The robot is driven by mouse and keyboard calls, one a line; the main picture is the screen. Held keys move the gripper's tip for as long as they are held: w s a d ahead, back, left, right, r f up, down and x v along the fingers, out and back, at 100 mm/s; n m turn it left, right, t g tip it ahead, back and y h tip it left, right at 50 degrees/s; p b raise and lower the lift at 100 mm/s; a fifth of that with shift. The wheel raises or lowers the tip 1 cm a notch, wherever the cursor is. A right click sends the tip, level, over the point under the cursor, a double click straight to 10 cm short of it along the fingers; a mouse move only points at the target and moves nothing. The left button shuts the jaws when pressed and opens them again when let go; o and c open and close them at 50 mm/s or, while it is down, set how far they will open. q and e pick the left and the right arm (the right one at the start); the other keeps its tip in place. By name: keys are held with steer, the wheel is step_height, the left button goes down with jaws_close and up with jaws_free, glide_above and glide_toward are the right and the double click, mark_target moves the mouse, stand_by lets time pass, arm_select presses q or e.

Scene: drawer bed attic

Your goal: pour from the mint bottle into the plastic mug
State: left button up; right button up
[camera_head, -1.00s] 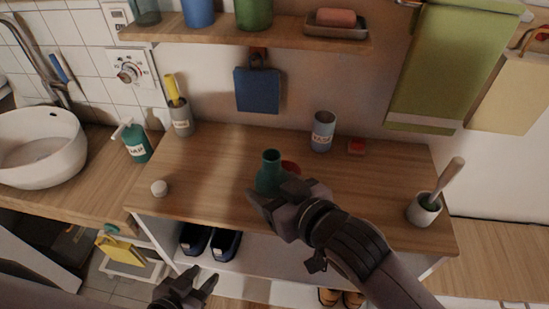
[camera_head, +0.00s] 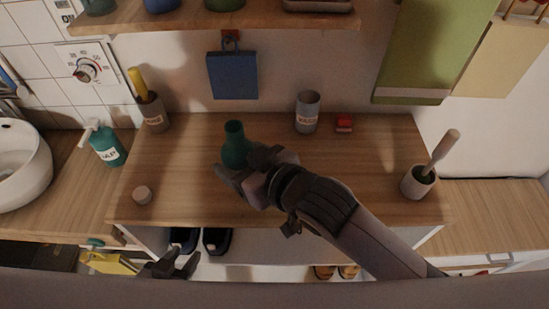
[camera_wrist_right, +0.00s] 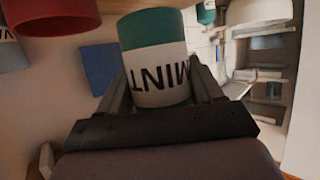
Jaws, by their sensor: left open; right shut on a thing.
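The mint bottle (camera_head: 235,146) is dark green with a narrow neck, upright in the head view. My right gripper (camera_head: 245,168) is shut around it. In the right wrist view, which is upside down, its white label (camera_wrist_right: 161,77) reads MINT between the fingers. A red round vessel (camera_wrist_right: 52,14), possibly the plastic mug, stands near the bottle in that view. It is hidden in the head view behind my gripper and the bottle. I cannot tell whether the bottle touches the table. My left gripper (camera_head: 178,266) is open and empty, low in front of the table.
A shelf (camera_head: 250,18) hangs above.

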steer(key=shift+d+f+m+g+y, duration=0.1)
steer(key=shift+f+m+g+y, duration=0.15)
steer(key=shift+f, duration=0.4)
steer(key=shift+d+f+m+g+y, duration=0.15)
steer(key=shift+f+m, duration=0.2)
steer(key=shift+f, duration=0.3)
steer(key=shift+w+r+m+y, duration=0.2)
steer(key=shift+r+m+y, duration=0.3)
steer(key=shift+r+m, duration=0.25)
steer(key=shift+w+d+f+m+y, duration=0.1)
steer(key=shift+w+d+m+y, duration=0.1)
steer(key=shift+m+y, duration=0.3)
steer(key=shift+w+d+m+y, duration=0.1)
steer(key=shift+d+m+y, duration=0.15)
steer(key=shift+m, duration=0.4)
steer(key=shift+s+a+r+m+y, duration=0.1)
steer(key=shift+r+m+y, duration=0.15)
steer(key=shift+r+m, duration=0.05)
steer(key=shift+a+r+m+b, duration=0.1)
steer(key=shift+r+m+b, duration=0.2)
steer(key=shift+m, duration=0.2)
steer(key=shift+s+a+f+m+y+b, duration=0.2)
steer(key=shift+m+y+b, duration=0.4)
steer(key=shift+b, duration=0.55)
